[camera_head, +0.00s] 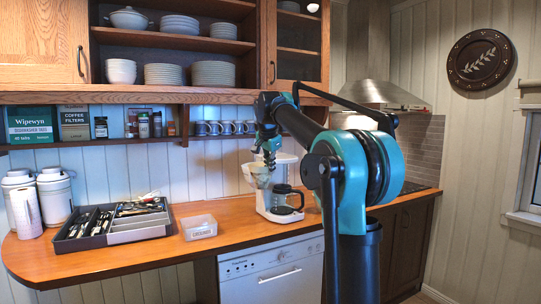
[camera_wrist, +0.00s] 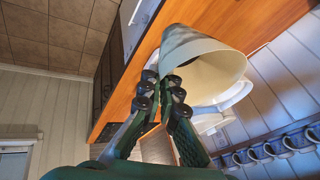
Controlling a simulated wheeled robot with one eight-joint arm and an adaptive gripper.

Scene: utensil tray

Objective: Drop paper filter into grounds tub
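The paper filter (camera_head: 257,176) is a pale cone in front of the coffee maker in the head view. It shows large in the wrist view (camera_wrist: 190,45), with its edge between my fingertips. My gripper (camera_head: 268,160) points down at the filter, and its dark green fingers (camera_wrist: 162,84) are close together on the filter's edge. The grounds tub (camera_head: 199,227) is a small clear box with a label on its front. It stands on the wooden counter, left of and below my gripper. The tub is not clearly seen in the wrist view.
The white coffee maker (camera_head: 283,170) with a dark glass carafe (camera_head: 287,200) stands right behind the filter. A grey utensil tray (camera_head: 138,236) lies left of the tub. Mugs (camera_head: 226,128) hang under the shelf. White canisters (camera_head: 54,195) stand at the far left.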

